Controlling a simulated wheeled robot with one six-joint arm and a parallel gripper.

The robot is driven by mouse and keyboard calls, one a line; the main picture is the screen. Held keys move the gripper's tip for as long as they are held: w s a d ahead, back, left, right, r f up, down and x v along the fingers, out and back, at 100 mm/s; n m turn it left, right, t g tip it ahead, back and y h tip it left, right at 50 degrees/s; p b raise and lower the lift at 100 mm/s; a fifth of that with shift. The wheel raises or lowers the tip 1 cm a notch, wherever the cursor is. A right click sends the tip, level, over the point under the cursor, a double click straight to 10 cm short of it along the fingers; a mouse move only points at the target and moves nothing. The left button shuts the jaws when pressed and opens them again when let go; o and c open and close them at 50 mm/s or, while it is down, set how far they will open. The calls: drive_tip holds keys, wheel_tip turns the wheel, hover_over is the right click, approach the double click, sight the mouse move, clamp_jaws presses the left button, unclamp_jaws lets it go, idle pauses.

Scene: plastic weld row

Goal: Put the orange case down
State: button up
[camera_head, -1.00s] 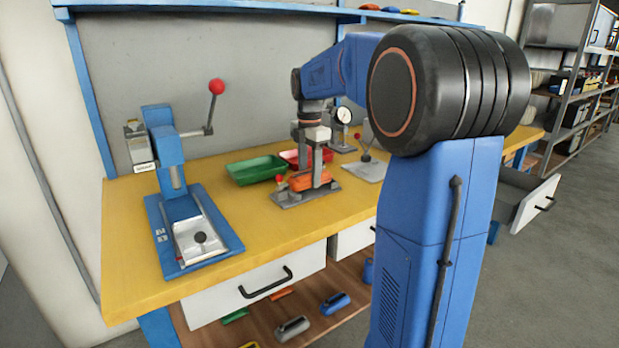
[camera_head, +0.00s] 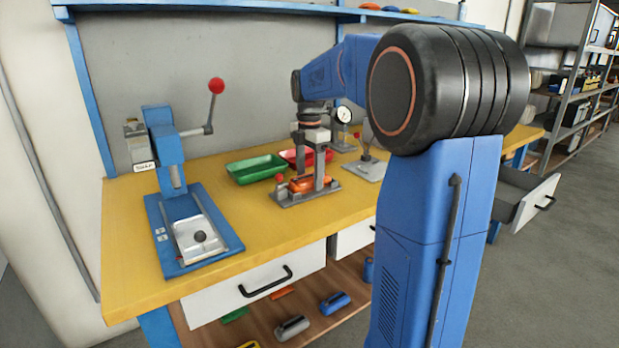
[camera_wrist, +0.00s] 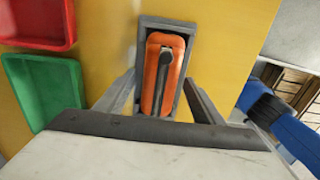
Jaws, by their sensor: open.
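The orange case (camera_head: 301,184) lies in a grey fixture (camera_head: 325,191) on the yellow bench, below my gripper (camera_head: 308,175). In the wrist view the orange case (camera_wrist: 151,85) sits inside the grey fixture's rim (camera_wrist: 187,32), with a dark bar along its middle. My gripper's fingers (camera_wrist: 158,96) are spread wide on either side of the case, with gaps between them and it. The gripper is open and holds nothing.
A green tray (camera_head: 257,168) and a red tray (camera_head: 296,158) stand behind the fixture. A blue lever press (camera_head: 184,205) stands to the left. A dial gauge stand (camera_head: 344,116) is at the back. Clear yellow bench (camera_head: 262,229) lies in front.

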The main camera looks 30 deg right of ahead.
sight(310, 176)
wheel_tip(310, 176, up, 12)
drive_tip(key=shift+f, duration=0.25)
drive_tip(key=s+a+f+m, duration=0.2)
drive_tip(key=s+a+m, duration=0.1)
drive_tip(key=s, duration=0.2)
drive_tip(key=s+a+f+m+t, duration=0.1)
drive_tip(key=s+a+f+m, duration=0.1)
drive_tip(key=s, duration=0.4)
drive_tip(key=s+a+f+m+t, duration=0.1)
drive_tip(key=s+a+f+m, duration=0.2)
drive_tip(key=s+a+m, duration=0.1)
drive_tip(key=shift+s+a+f, duration=0.1)
drive_tip(key=shift+s+a, duration=0.6)
drive_tip(key=shift+a, duration=0.25)
drive_tip(key=s+a+f+m+t, duration=0.1)
drive_tip(key=s+a+f+m, duration=0.1)
drive_tip(key=s+f+m, duration=0.2)
drive_tip(key=s+a+f+m+t, duration=0.1)
drive_tip(key=s+a+f+m, duration=0.2)
drive_tip(key=s+f, duration=0.7)
drive_tip(key=shift+m+t, duration=0.4)
drive_tip(key=shift+m, duration=0.8)
drive_tip(key=shift+r, duration=0.1)
